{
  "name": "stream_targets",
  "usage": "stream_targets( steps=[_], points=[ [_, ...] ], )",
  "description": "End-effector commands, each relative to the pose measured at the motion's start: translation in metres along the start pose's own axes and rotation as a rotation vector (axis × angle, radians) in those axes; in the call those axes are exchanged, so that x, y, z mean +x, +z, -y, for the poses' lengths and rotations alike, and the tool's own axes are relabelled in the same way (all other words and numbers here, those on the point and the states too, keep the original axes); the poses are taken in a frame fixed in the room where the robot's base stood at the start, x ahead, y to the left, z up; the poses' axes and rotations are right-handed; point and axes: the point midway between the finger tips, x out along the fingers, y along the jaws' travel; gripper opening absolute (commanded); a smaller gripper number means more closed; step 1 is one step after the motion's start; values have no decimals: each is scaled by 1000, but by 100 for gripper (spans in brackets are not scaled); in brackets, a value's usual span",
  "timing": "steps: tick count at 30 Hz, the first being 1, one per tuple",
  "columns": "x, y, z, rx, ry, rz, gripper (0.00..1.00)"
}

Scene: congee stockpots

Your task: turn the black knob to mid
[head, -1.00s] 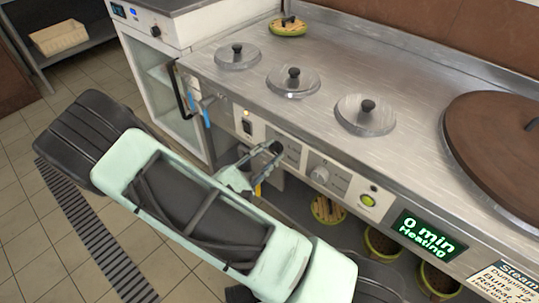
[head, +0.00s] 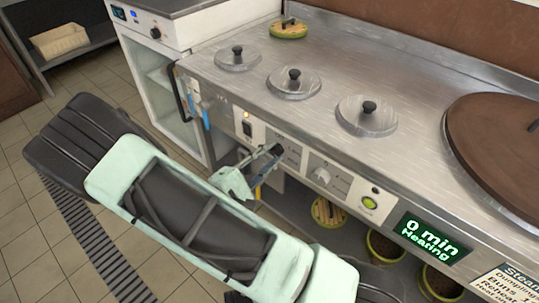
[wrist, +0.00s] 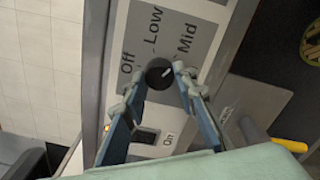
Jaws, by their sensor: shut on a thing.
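The black knob (wrist: 159,73) is on the stove's front panel, beside the printed labels Off, Low and Mid in the wrist view. A small pale mark on its face points toward the upper right, roughly to the Mid side, but its exact setting is hard to read. My gripper (wrist: 161,79) is shut on the knob, with one fingertip on its left and one on its right. In the head view the knob (head: 277,150) is partly hidden by my gripper (head: 270,152).
A black switch (head: 247,129) is to the left. A blue-handled tap (head: 205,117) sticks out further left. Lidded pots (head: 366,114) fill the top.

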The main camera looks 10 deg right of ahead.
Motion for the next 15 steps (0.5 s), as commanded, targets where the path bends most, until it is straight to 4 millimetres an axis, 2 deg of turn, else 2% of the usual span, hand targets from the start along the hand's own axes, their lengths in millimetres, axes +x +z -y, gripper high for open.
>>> stream_targets(
  steps=[2, 3, 6, 15],
  points=[
    [0, 0, 0, 0, 1, -1, 2],
    [0, 0, 0, 0, 1, -1, 31],
    [0, 0, 0, 0, 1, -1, 42],
    [-1, 0, 0, -1, 1, -1, 44]
  ],
)
